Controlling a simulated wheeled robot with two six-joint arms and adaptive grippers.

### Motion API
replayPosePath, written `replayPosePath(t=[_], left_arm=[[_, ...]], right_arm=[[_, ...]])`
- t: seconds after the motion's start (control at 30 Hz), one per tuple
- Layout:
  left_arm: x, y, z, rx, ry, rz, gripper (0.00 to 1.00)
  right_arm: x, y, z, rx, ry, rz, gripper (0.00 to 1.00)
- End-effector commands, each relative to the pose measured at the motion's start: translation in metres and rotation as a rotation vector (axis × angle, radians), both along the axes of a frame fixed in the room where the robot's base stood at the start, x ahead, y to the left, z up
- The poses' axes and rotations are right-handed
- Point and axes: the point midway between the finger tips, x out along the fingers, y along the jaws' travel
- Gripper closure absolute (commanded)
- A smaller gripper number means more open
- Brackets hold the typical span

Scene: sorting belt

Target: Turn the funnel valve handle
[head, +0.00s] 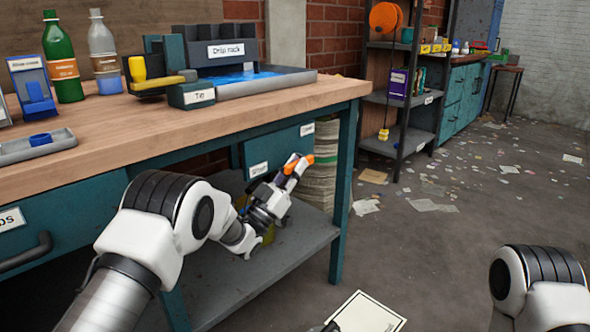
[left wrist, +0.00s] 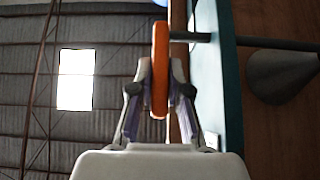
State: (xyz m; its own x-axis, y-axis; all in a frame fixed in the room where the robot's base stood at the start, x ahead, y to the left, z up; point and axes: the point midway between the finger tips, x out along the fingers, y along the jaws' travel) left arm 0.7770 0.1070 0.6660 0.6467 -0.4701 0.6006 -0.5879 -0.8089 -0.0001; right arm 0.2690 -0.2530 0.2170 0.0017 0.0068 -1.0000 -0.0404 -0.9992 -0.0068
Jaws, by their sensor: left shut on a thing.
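The orange valve handle (head: 305,159) is at the teal box (head: 275,150) under the bench top in the head view. My left gripper (head: 287,172) is shut on this handle, and its fingers cover part of it. In the left wrist view the handle (left wrist: 160,70) stands upright as an orange bar between the two fingers (left wrist: 160,97). A grey rod runs from near it past a teal panel (left wrist: 226,70). A grey cone-shaped part (left wrist: 283,76), perhaps the funnel, shows at the right. My right gripper is not clearly seen; only part of its arm shows.
The wooden bench top (head: 290,103) and a teal leg (head: 343,200) are close to my left arm. A grey lower shelf (head: 265,270) lies below it. A paper stack (head: 319,165) stands behind the gripper. The floor to the right is open, with scattered papers.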

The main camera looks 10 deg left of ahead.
Motion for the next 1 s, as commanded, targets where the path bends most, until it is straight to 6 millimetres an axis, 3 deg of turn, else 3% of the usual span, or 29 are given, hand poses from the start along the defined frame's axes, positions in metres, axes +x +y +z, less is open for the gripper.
replayPosePath(t=[0.23,0.3,0.33,0.73,1.0], left_arm=[[0.000,0.000,0.001,0.000,0.000,0.000,1.00],[0.000,0.000,0.001,0.000,0.000,0.000,0.66],[0.000,0.000,0.001,0.000,0.000,0.000,0.58],[-0.005,0.004,-0.005,0.001,0.002,0.001,0.58],[-0.045,0.035,-0.044,-0.001,0.006,0.002,0.58]], right_arm=[[0.000,0.000,0.000,0.000,0.000,0.000,1.00],[0.000,0.000,0.000,0.000,0.000,0.000,1.00],[0.000,0.000,0.000,0.000,0.000,0.000,1.00],[0.000,0.000,0.000,0.000,0.000,0.000,1.00],[0.000,0.000,0.000,0.000,0.000,0.000,1.00]])
